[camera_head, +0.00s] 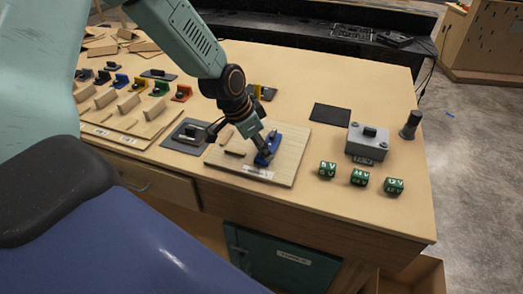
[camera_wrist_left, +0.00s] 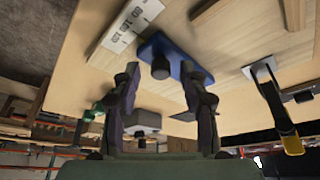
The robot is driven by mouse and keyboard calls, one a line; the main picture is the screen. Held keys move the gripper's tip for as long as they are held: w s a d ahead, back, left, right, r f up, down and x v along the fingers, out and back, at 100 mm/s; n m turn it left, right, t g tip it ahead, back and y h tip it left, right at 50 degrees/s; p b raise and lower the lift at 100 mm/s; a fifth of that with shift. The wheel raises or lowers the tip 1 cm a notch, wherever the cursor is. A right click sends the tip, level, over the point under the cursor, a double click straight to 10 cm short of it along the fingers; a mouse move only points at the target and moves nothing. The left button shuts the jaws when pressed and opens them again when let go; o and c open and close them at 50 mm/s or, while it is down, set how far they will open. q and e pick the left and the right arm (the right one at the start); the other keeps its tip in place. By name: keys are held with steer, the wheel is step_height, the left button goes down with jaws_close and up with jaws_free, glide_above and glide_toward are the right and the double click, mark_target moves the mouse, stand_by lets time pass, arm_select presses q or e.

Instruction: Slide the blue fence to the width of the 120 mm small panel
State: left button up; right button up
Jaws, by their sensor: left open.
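The blue fence (camera_head: 271,146) stands on a light wooden board (camera_head: 288,170) near the middle of the bench. A white scale strip (camera_head: 257,172) runs along the board's front edge. In the left wrist view the blue fence (camera_wrist_left: 184,68) has a dark round knob (camera_wrist_left: 160,68) and lies beside the numbered scale (camera_wrist_left: 130,25). My left gripper (camera_head: 264,150) is at the fence, jaws open. In the left wrist view its fingertips (camera_wrist_left: 160,72) appear on either side of the knob; contact cannot be told. Small wooden pieces lie on the board; which is the 120 mm panel is unclear. My right gripper is not in view.
Several green cubes (camera_head: 360,178) and a grey box (camera_head: 367,141) with a black knob stand right of the board. A dark cylinder (camera_head: 411,124) is near the right edge. A black mat (camera_head: 330,113) lies behind. Wooden panels and coloured blocks crowd the left.

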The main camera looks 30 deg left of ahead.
arm_select(q)
steer(key=shift+a+f, duration=0.1)
steer(key=shift+a, duration=0.05)
steer(key=c, duration=0.5)
jaws_close()
